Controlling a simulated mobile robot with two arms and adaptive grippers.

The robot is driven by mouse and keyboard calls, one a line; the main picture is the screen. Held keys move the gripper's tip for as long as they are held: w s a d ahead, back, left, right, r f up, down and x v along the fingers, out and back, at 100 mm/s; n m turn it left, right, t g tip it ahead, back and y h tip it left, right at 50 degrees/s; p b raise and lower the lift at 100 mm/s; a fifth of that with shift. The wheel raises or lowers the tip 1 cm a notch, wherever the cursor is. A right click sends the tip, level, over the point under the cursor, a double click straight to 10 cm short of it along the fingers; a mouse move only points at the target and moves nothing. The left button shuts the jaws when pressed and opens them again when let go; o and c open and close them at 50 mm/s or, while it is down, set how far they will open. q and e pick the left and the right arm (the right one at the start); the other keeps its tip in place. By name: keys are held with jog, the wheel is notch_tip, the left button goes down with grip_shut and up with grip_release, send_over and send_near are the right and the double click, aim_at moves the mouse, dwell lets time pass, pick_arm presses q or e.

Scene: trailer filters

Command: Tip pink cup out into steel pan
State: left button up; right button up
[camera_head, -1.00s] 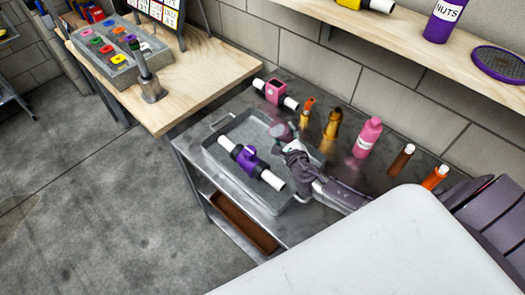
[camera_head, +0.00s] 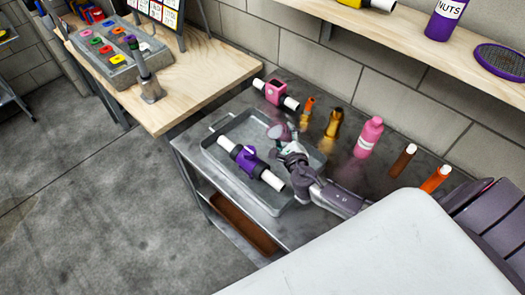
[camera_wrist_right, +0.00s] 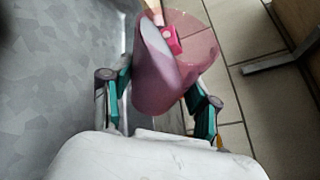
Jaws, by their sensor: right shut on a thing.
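A translucent pink cup (camera_wrist_right: 165,75) is in my right gripper (camera_wrist_right: 158,108), with a finger on each side of it in the right wrist view. In the head view, the cup (camera_head: 291,130) is small and partly hidden by my right gripper (camera_head: 283,139). They are over the far right part of the steel pan (camera_head: 213,152), a shallow grey rectangular tray. The cup looks tilted; its contents are hard to make out. A pipe with a purple valve (camera_head: 249,158) lies across the pan. My left gripper is not in view.
The pan stands on a grey metal table. Behind it are a pink-boxed pipe (camera_head: 277,92), an orange bottle (camera_head: 308,107), a golden bottle (camera_head: 334,122) and a pink bottle (camera_head: 368,136). Brown (camera_head: 402,160) and orange-red (camera_head: 436,179) bottles stand to the right.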

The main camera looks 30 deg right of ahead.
aim_at(280, 123)
jog(key=shift+d+r+n+t+b, duration=0.1)
jog(key=shift+r+n+t+b, duration=0.2)
jog(key=shift+r+n+b, duration=0.25)
dwell(0.7)
jog(key=shift+f+n+t+h+b, duration=0.3)
jog(key=shift+f+n+h+b, duration=0.2)
jog(key=shift+n+b, duration=0.45)
dwell(0.5)
jog(key=shift+r+n+t+b, duration=0.3)
jog(key=shift+r+n+b, duration=0.1)
jog(key=shift+n+b, duration=0.3)
dwell(0.9)
jog(key=shift+a+r+n+p, duration=0.4)
jog(key=shift+r+p, duration=0.1)
jog(key=shift+r, duration=0.1)
jog(key=shift+a+r+n+p, duration=0.35)
jog(key=shift+r+p, duration=0.1)
jog(key=shift+r, duration=0.15)
dwell(0.4)
jog(key=shift+s+a+r+n+t+h, duration=0.1)
jog(key=shift+a+r+n+t+h, duration=0.2)
jog(key=shift+n+t, duration=0.4)
dwell(0.8)
jog(key=shift+r+n+p, duration=0.45)
jog(key=shift+r+p, duration=0.1)
jog(key=shift+p, duration=0.05)
